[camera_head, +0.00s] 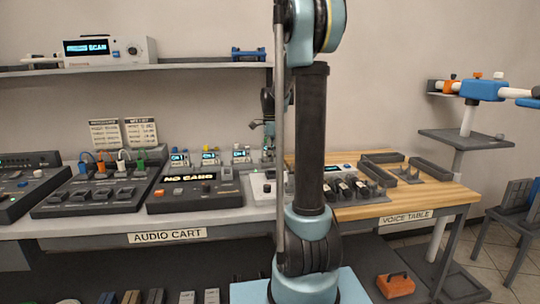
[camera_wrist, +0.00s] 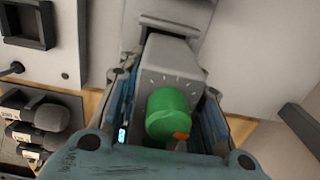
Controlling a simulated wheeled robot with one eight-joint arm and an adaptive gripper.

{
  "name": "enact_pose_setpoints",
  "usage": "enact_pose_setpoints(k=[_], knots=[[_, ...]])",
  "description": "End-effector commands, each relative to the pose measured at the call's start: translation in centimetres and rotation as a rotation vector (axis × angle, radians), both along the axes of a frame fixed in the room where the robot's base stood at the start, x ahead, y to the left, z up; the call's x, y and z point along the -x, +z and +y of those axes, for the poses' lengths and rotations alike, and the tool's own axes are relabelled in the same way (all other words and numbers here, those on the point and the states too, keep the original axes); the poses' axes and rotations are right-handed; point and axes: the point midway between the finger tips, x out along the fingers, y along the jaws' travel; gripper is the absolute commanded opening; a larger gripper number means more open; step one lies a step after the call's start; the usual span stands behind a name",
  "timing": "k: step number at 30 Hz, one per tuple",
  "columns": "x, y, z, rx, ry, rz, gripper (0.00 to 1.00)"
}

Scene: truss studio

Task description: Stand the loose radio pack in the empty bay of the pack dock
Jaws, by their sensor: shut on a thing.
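In the wrist view my gripper (camera_wrist: 168,112) is closed around a grey box-shaped pack (camera_wrist: 166,62) with a round green knob (camera_wrist: 170,112) and tick marks on its top. A blue-padded jaw lies on each side. In the head view my gripper (camera_head: 268,128) is small and partly behind my arm, at the right end of a row of packs. The empty bay and the held pack's base cannot be made out.
A white box (camera_head: 263,188) sits right of the console. The wooden voice table (camera_head: 430,195) carries several microphones (camera_head: 350,187) and dark trays (camera_head: 432,169). A shelf (camera_head: 190,68) runs above the cart.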

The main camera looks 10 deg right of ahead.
Motion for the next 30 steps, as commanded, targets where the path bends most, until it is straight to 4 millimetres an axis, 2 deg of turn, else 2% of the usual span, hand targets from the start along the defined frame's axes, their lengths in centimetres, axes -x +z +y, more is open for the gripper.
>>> enact_pose_setpoints(k=[1,13,30], knots=[[0.6,-0.1,0.2,-0.003,0.002,0.005,0.0],[1.7,1.7,0.2,-0.002,0.003,-0.016,0.0],[1.7,2.0,0.0,-0.001,0.001,-0.019,0.0]])
